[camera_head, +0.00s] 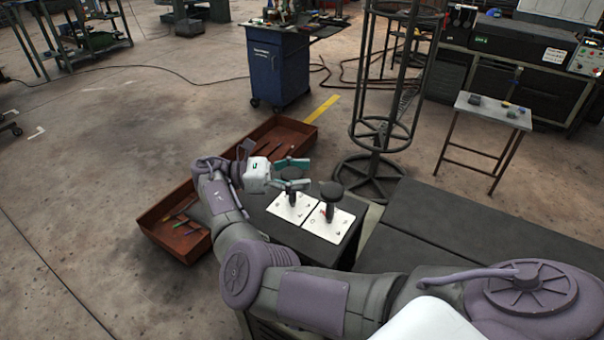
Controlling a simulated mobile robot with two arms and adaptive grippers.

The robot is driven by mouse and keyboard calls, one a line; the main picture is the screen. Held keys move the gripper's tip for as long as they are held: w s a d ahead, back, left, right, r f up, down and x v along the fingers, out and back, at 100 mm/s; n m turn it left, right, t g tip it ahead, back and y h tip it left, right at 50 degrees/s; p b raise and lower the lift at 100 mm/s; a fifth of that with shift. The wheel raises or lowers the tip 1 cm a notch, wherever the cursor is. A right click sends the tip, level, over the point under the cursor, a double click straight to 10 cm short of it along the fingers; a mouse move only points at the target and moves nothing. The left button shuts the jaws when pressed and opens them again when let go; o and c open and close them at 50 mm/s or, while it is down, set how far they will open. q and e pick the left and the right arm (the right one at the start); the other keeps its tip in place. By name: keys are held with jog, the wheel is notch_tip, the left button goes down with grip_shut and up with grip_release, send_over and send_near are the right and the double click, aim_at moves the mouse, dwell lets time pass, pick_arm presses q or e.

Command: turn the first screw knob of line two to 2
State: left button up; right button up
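Two black screw knobs stand upright on white plates with small dark marks, on a dark box top. The left knob (292,174) is on the left plate (284,209). The right knob (331,191) is on the right plate (320,228), with a small red mark beside its stem. My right gripper (292,173) has a white body and teal fingers. Its fingers lie on the far and near sides of the left knob's head. Whether they touch it is too small to tell. The plate marks are too small to read. My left gripper is out of view.
A rust-red tray (160,233) with tools runs along the left of the box. A dark flat top (440,225) lies to the right. A round metal frame stand (372,165) rises behind the knobs. A blue cabinet (276,65) and a small table (480,112) stand farther back.

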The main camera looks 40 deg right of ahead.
jog(key=shift+s+d, duration=0.15)
jog(key=shift+d, duration=0.15)
notch_tip(320, 180, up, 10)
dwell(0.6)
jog(key=shift+o, duration=0.3)
